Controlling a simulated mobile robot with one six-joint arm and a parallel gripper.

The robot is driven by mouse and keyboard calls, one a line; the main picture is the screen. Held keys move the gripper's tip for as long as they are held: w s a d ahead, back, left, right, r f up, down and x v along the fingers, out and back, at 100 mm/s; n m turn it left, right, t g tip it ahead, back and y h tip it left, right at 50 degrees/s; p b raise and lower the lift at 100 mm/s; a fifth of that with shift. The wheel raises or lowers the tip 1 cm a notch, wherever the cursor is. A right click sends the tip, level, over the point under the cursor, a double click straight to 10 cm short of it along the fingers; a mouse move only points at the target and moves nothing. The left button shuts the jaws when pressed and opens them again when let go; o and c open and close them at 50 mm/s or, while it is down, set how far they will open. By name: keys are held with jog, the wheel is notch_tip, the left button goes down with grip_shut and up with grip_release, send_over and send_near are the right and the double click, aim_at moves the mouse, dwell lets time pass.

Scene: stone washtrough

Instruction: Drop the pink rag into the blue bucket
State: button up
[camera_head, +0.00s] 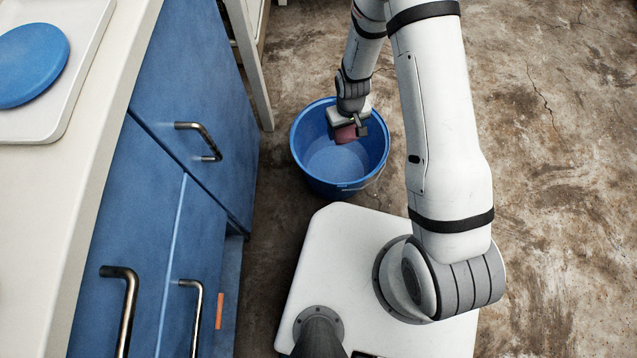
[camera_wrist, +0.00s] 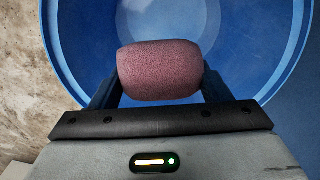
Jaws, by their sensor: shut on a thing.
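The pink rag (camera_wrist: 160,70) is a rolled, dull pink bundle held between the two fingers of my gripper (camera_wrist: 158,88) in the wrist view. In the head view my gripper (camera_head: 349,127) points down over the blue bucket (camera_head: 340,183), and a small part of the pink rag (camera_head: 345,134) shows below it. The bucket stands upright on the floor, and its visible inside is bare. In the wrist view the bucket (camera_wrist: 75,50) fills most of the background behind the rag. I cannot tell exactly how high the rag is relative to the rim.
Blue cabinets (camera_head: 150,225) with metal handles and a pale counter (camera_head: 45,230) stand at the left. A white tray (camera_head: 85,60) with a blue round disc (camera_head: 30,62) lies on the counter. A pale leg (camera_head: 250,60) stands behind the bucket. The stained floor (camera_head: 560,200) at the right is clear.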

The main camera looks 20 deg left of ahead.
jog(key=shift+f, duration=0.35)
jog(key=o, duration=1.2)
notch_tip(320, 180, up, 8)
jog(key=p, duration=0.3)
jog(key=shift+f, duration=0.1)
